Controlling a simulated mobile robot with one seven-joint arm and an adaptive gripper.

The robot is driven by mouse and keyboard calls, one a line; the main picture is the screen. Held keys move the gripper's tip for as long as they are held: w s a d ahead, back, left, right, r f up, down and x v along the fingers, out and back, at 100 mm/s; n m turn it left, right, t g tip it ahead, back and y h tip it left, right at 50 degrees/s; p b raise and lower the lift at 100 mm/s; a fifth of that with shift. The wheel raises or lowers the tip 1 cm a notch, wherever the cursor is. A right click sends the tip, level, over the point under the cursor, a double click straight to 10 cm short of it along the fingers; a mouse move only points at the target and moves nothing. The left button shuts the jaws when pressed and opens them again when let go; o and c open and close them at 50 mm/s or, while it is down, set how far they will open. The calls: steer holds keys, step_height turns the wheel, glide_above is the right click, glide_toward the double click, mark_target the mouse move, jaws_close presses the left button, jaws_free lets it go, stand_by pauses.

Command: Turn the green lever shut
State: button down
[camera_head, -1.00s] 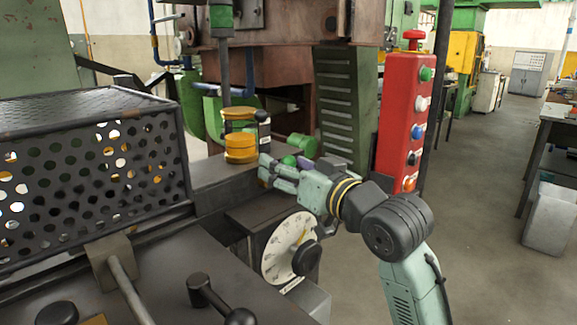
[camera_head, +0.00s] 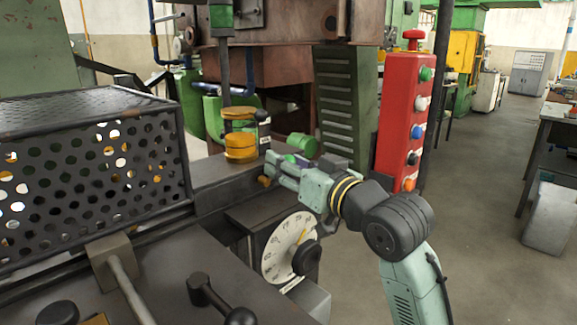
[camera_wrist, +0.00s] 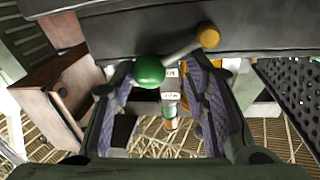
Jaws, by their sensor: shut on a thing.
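The green lever has a round green knob (camera_wrist: 149,71) on a pale metal rod, which runs up and right to an orange-yellow hub (camera_wrist: 208,35) in the wrist view. In the head view the green knob (camera_head: 291,159) shows among my fingers, and the orange hub (camera_head: 265,181) shows just below the fingertips. My gripper (camera_head: 272,167) is at the lever, beside the dark machine bed. In the wrist view my gripper (camera_wrist: 160,95) has its two purple-lined fingers on either side of the knob end, shut on the lever. Fingers hide part of the rod in the head view.
A dial with a black knob (camera_head: 306,257) sits below my gripper. A yellow cylindrical fitting (camera_head: 240,146) stands to its left, and a perforated guard (camera_head: 90,185) further left. A red button box (camera_head: 402,125) stands close on the right.

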steer(key=shift+a+f, duration=0.25)
steer(key=shift+f, duration=0.1)
steer(key=shift+w+d+f+m+g+p, duration=0.15)
steer(key=shift+m+g+p, duration=0.1)
steer(key=shift+m+p, duration=0.4)
steer(key=shift+s+a+f+m+g+p, duration=0.1)
steer(key=shift+m+g+p, duration=0.15)
steer(key=shift+m+p, duration=0.35)
steer(key=shift+w+d+f+m+p, duration=0.15)
steer(key=shift+f+m+p, duration=0.3)
steer(key=shift+m+p, duration=0.35)
steer(key=shift+f+m, duration=0.35)
steer(key=c, duration=0.9)
jaws_free()
steer(key=shift+o, duration=0.2)
steer(key=shift+r, duration=0.1)
steer(key=shift+d, duration=0.15)
steer(key=shift+r, duration=0.1)
